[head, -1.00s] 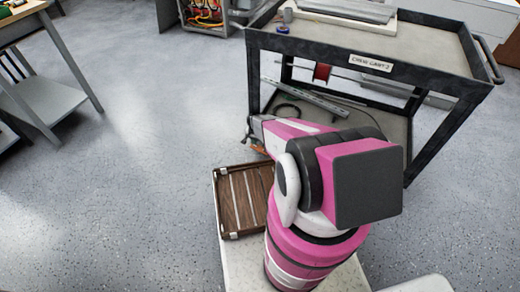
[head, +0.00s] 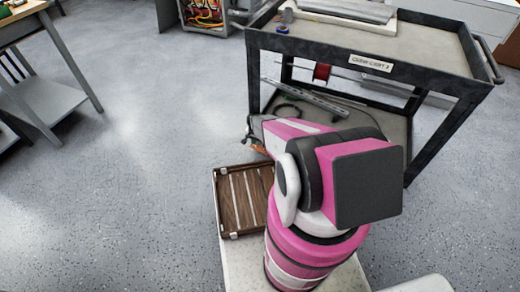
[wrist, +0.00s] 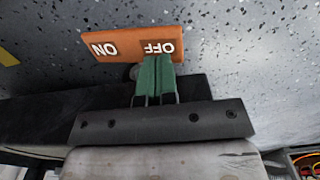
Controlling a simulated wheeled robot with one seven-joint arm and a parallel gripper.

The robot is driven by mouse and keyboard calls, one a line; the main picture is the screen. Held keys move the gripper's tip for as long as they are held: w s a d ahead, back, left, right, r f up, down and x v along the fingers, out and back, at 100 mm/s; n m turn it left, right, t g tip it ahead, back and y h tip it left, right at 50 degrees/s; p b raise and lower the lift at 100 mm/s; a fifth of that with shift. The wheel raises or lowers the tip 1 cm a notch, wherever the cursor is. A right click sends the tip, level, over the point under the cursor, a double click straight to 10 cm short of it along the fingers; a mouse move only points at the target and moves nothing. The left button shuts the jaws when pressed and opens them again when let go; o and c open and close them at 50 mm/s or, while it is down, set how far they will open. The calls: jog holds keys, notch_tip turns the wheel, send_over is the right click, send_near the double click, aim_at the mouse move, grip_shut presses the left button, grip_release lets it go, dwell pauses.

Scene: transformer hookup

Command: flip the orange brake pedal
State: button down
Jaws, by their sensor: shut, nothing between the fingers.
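The orange brake pedal (wrist: 120,47) is a flat plate marked ON and OFF, upside down in the wrist view. My gripper (wrist: 156,60) has green fingers that are together, with nothing between them. The fingertips are at the OFF end of the pedal and overlap the lower part of that word; I cannot tell whether they press on it. In the head view a small bit of orange (head: 258,149) shows by the cart's near left corner, next to the end of my arm, which largely hides that spot.
A wooden slatted tray (head: 240,200) is beside my arm. An open cabinet with wires (head: 203,12) stands behind.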

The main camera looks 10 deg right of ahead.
jog(key=shift+f, duration=0.1)
dwell(0.4)
notch_tip(320, 180, up, 7)
dwell(1.0)
dwell(0.3)
jog(key=s+r+n, duration=0.2)
jog(key=s+r, duration=0.5)
jog(key=r, duration=0.4)
jog(key=s+r+n, duration=0.2)
jog(key=s+r, duration=0.5)
jog(key=r, duration=0.5)
jog(key=s+r+n, duration=0.3)
jog(key=s+r, duration=0.4)
jog(key=r, duration=0.4)
jog(key=shift+s+r, duration=0.15)
jog(key=shift+r, duration=0.15)
